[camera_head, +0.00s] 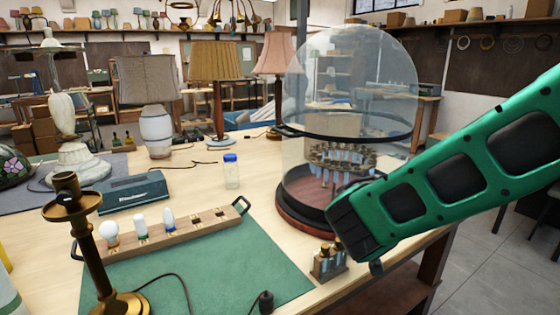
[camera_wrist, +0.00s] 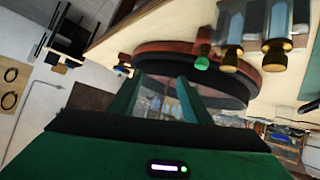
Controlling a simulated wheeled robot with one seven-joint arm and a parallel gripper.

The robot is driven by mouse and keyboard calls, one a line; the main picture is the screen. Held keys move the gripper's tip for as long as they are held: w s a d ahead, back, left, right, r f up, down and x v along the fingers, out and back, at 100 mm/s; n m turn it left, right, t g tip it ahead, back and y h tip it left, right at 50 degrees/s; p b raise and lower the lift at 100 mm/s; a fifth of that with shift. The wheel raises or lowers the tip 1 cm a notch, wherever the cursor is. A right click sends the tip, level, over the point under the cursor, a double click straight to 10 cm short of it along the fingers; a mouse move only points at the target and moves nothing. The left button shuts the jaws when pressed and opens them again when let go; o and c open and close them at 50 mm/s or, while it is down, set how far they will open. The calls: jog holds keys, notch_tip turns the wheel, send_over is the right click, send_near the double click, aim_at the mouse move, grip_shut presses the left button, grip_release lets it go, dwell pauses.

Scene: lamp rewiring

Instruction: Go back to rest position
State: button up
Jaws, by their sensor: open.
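My green arm comes in from the right in the head view and ends beside the front of a round red-brown base (camera_head: 292,205). A clear dome (camera_head: 350,75) with a dark rim stands above that base, with a rack of small glass vials (camera_head: 340,160) within. My gripper (camera_wrist: 163,88) shows in the wrist view, its two green fingers apart with nothing seen between them. In the head view its fingers are mostly hidden by the arm. The base (camera_wrist: 235,92) lies just beyond the fingers in the wrist view.
A small holder with brass-capped vials (camera_head: 328,262) stands at the table edge, close below my arm. A wooden bulb rack (camera_head: 165,235), a green mat (camera_head: 215,265), a brass lamp stand (camera_head: 95,260) and a blue-capped jar (camera_head: 231,172) are left. Open floor lies right.

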jog(key=s+d+f+m+g, duration=0.25)
jog(key=s+d+g, duration=0.35)
jog(key=s+d, duration=0.95)
jog(key=s+d+m+g+y, duration=0.1)
jog(key=s+g+y, duration=0.3)
jog(key=s, duration=1.3)
jog(key=shift+s+d+r+y, duration=0.15)
jog(key=shift+s+d+y, duration=0.1)
jog(key=shift+y, duration=0.35)
